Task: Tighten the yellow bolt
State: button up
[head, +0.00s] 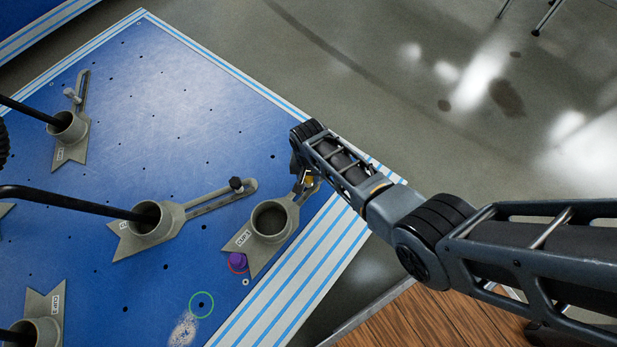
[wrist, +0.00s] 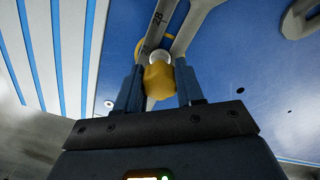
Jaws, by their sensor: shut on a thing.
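The yellow bolt (wrist: 159,82) sits between the two fingers of my gripper (wrist: 160,90) in the wrist view, and the gripper is shut on it. In the head view a small part of the yellow bolt (head: 309,180) shows beside my gripper (head: 303,178). The bolt stands at the slotted arm of a grey clamp (head: 243,238), near the right edge of the blue table (head: 170,150). The clamp's slotted arm also shows in the wrist view (wrist: 200,18), just beyond the bolt. The bolt's lower end is hidden.
A green ring (head: 201,305) surrounds a hole in the table. A wooden surface (head: 400,325) is at the bottom.

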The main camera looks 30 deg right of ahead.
jog(key=m, duration=0.4)
dwell(0.3)
jog(key=shift+m, duration=0.6)
jog(key=m, duration=0.2)
jog(key=shift+m+p, duration=0.35)
jog(key=shift+m, duration=0.05)
jog(key=o, duration=1)
jog(key=shift+o, duration=0.2)
